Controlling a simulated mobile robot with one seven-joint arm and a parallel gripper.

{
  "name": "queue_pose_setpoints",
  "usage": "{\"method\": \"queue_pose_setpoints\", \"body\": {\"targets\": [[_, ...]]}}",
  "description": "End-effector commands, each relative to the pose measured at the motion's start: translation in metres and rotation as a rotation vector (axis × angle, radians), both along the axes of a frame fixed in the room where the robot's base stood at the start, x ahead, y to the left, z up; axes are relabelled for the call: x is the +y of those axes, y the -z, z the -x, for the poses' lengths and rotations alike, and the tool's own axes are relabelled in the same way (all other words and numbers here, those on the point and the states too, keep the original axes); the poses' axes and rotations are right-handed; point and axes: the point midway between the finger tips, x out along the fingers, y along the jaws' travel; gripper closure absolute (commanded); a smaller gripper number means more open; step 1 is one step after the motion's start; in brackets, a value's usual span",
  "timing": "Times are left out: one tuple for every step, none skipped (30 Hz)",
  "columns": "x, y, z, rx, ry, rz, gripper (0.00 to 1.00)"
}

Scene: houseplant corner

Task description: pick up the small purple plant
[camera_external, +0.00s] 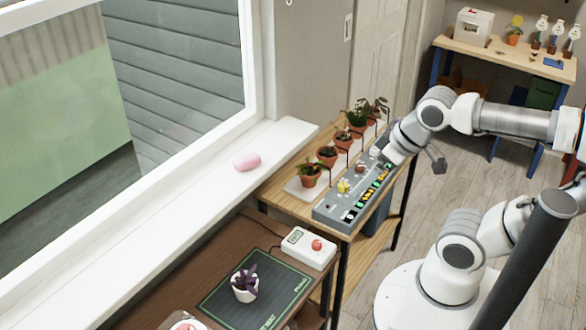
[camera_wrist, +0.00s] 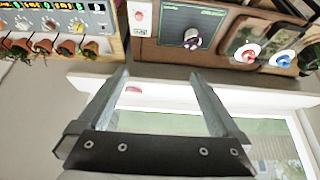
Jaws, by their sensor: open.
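The small purple plant (camera_external: 246,284) stands in a white pot on a dark green mat (camera_external: 222,305) on the brown table. In the wrist view the plant (camera_wrist: 193,39) appears small and far off, above and to the right of the gap between the fingers. My gripper (camera_wrist: 160,75) is open, with nothing between its two fingers. In the external view my arm's end is above the far end of the wooden bench, well away from the plant. The fingers are hard to make out there.
A white box with a red button (camera_external: 309,247) stands beside the mat. A grey control panel (camera_external: 335,213) and several potted plants line the wooden bench. A pink object (camera_external: 247,161) lies on the white windowsill (camera_external: 150,212). Red and blue round items (camera_wrist: 283,58) show in the wrist view.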

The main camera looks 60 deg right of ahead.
Motion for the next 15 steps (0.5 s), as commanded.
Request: {"method": "queue_pose_setpoints", "body": {"targets": [[0.000,0.000,0.000,0.000,0.000,0.000,0.00],[0.000,0.000,0.000,0.000,0.000,0.000,0.00],[0.000,0.000,0.000,0.000,0.000,0.000,0.00],[0.000,0.000,0.000,0.000,0.000,0.000,0.00],[0.000,0.000,0.000,0.001,0.000,-0.001,0.00],[0.001,0.003,0.000,0.006,0.004,-0.008,0.00],[0.002,0.006,0.000,0.015,0.010,-0.018,0.00],[0.003,0.011,0.000,0.027,0.019,-0.032,0.00],[0.005,0.020,-0.001,0.051,0.036,-0.060,0.00],[0.008,0.028,-0.001,0.075,0.053,-0.087,0.00],[0.011,0.038,-0.001,0.103,0.074,-0.122,0.00],[0.017,0.053,-0.001,0.147,0.110,-0.176,0.00],[0.021,0.064,-0.002,0.182,0.142,-0.222,0.00],[0.026,0.076,-0.003,0.220,0.175,-0.272,0.00],[0.033,0.091,-0.004,0.272,0.226,-0.341,0.00]]}}
